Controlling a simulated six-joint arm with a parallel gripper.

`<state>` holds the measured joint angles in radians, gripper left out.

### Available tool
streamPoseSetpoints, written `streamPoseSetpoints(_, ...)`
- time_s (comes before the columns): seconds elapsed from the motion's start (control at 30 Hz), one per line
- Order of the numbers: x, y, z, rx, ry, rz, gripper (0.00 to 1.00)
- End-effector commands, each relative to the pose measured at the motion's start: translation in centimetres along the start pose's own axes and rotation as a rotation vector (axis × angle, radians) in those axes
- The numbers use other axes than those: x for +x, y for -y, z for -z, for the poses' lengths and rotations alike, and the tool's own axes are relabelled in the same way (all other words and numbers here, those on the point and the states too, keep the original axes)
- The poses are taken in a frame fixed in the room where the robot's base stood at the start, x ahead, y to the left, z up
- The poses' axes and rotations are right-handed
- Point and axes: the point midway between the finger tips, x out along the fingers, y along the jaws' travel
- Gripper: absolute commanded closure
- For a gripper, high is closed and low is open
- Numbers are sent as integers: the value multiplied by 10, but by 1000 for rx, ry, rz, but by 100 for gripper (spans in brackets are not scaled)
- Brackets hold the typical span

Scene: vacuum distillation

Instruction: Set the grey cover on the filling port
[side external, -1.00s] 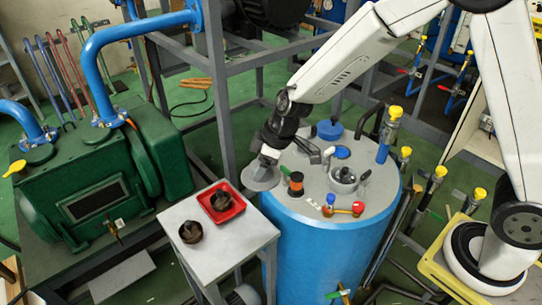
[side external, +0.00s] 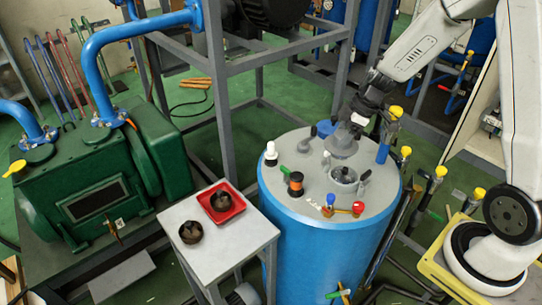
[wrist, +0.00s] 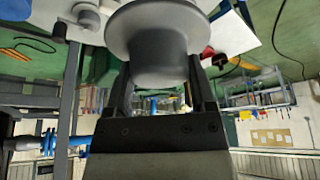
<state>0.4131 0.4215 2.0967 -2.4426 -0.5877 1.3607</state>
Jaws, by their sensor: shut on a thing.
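The grey cover (side external: 341,147) is a round disc with a thicker hub. My gripper (side external: 354,127) is shut on it and holds it above the top of the blue tank (side external: 308,240). In the wrist view the cover (wrist: 150,40) fills the upper middle, its hub between the two fingers of my gripper (wrist: 160,78). The filling port (side external: 343,176) is a short, open, metallic ring on the tank top. In the side view the cover is just behind and above the port, apart from it. The wrist view does not clearly show the port.
A white-topped fitting (side external: 270,154), an orange-and-black fitting (side external: 295,185) and a blue cap (side external: 325,129) stand on the tank top. Yellow-capped valves (side external: 394,113) rise at the right. A small table (side external: 250,233) with a red tray (side external: 238,212) stands at left.

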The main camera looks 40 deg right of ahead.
Motion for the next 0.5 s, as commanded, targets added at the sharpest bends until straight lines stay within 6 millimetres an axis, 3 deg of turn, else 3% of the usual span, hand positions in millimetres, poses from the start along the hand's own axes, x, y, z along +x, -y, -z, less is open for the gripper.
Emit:
streamPoseSetpoints(0.2,-13,-9,-30,4,0,-2,100)
streamPoseSetpoints(0.5,24,-8,-41,0,0,3,100)
